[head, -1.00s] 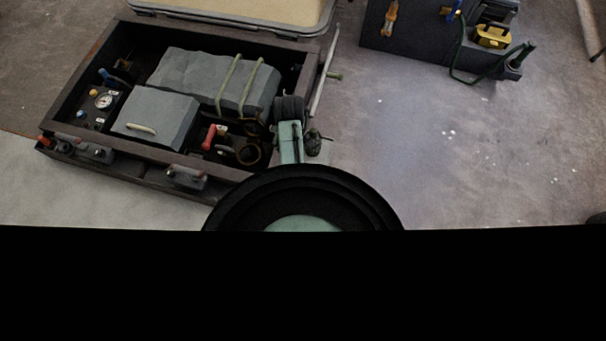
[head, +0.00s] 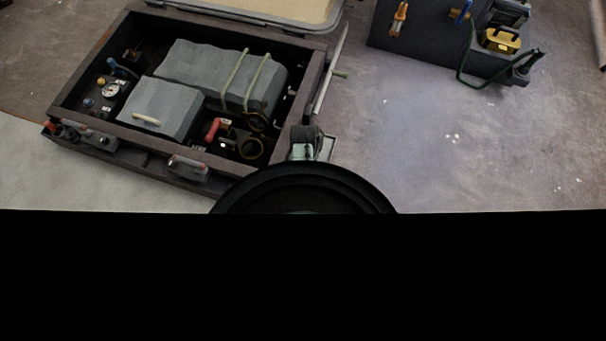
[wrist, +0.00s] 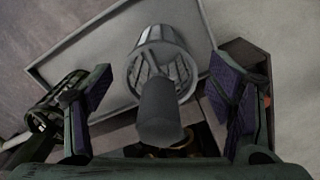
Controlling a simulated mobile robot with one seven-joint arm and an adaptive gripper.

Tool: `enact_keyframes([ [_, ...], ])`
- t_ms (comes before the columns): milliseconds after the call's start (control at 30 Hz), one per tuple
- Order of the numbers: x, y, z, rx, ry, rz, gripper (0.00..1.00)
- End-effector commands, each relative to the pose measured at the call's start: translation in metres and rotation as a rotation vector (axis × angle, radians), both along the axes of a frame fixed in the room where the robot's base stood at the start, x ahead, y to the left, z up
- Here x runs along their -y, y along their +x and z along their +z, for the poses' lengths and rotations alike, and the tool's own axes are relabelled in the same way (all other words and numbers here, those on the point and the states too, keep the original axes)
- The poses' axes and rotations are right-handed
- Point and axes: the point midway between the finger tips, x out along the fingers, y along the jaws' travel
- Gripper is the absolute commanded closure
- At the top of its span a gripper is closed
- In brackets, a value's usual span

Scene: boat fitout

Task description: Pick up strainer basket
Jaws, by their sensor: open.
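What looks like the strainer basket (wrist: 178,58) is a light grey, slatted round cage in the upper middle of the wrist view. A plain dark grey cylinder (wrist: 160,108) stands in front of its lower part; I cannot tell whether the two are joined. My gripper (wrist: 162,90) is open, with a purple-padded finger on each side of the cylinder and basket. No contact shows. In the head view my arm's end (head: 304,143) is at the crate's near right corner, and the basket cannot be made out there.
A shallow grey tray (wrist: 62,72) lies behind the basket. A dark slatted round thing (wrist: 45,115) is beyond the left finger. The open dark crate (head: 165,162) holds grey boxes (head: 160,108), a gauge and a red-handled part (head: 212,130). Open floor (head: 440,150) lies to the right.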

Motion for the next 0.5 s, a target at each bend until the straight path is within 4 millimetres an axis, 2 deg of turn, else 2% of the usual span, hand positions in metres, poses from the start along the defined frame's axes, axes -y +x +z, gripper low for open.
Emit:
enact_keyframes([
  [33,0.000,0.000,-0.008,-0.002,0.001,0.000,0.25],
  [167,0.000,0.000,-0.020,-0.001,0.001,0.000,0.25],
  [400,0.000,0.000,-0.022,0.001,0.001,0.000,0.25],
  [500,0.000,0.000,-0.022,0.001,0.001,0.000,0.31],
])
